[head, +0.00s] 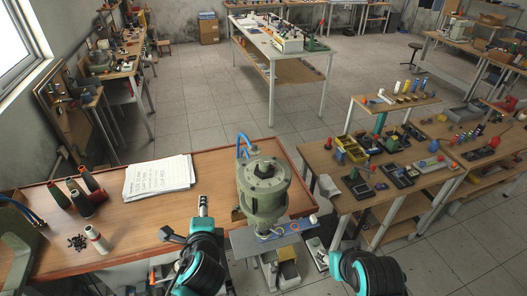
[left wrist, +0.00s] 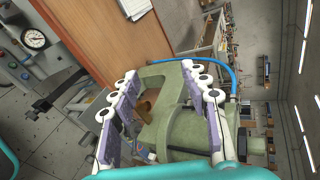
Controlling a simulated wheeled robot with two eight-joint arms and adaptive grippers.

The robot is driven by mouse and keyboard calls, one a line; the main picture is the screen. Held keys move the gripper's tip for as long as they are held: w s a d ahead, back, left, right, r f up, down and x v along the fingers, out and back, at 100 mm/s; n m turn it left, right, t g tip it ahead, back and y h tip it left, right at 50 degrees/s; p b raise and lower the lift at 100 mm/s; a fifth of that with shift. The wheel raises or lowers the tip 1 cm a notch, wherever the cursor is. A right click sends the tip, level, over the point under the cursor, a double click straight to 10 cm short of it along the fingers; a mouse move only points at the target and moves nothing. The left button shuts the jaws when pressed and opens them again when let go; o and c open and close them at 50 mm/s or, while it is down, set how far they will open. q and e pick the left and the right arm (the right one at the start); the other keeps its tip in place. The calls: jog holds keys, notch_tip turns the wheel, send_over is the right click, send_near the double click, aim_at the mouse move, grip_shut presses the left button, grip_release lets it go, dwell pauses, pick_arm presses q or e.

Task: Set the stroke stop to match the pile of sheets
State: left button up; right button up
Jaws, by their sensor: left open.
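A pile of white sheets with handwritten lines on top (head: 158,177) lies on the wooden bench, left of the green pneumatic press (head: 262,208). I cannot tell which part is the stroke stop. My left gripper (head: 188,222) is in front of the bench, left of the press, apart from the sheets. In the left wrist view the left gripper (left wrist: 167,80) is open and empty, with the green press body (left wrist: 170,105) beyond its fingers.
Dark bottles (head: 82,197), a pale tube (head: 97,238) and small black pieces (head: 77,242) are at the bench's left. A blue hose (head: 243,143) rises behind the press. A pressure gauge (left wrist: 34,39) shows at upper left. Crowded tables (head: 350,185) stand right.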

pick_arm(q)
jog(key=w+d+r+m+t+h+p, duration=0.2)
jog(key=d+r+m+t, duration=0.2)
jog(key=d+r+m, duration=0.5)
jog(key=m+t+h, duration=0.2)
jog(key=m+h, duration=0.1)
jog(key=m, duration=0.7)
send_near(264, 167)
jog(key=w, duration=0.3)
jog(key=shift+w+r, duration=0.1)
jog(key=shift+w, duration=0.3)
jog(key=shift+w+d+m, duration=0.15)
jog(key=shift+d+m, duration=0.05)
jog(key=shift+m, duration=0.2)
jog(key=w, duration=0.5)
jog(key=w+d, duration=0.1)
jog(key=w, duration=0.1)
jog(key=shift+w+r+b, duration=0.1)
jog(key=shift+w+b, duration=0.05)
jog(key=shift+b, duration=0.25)
jog(key=shift+a, duration=0.1)
grip_shut()
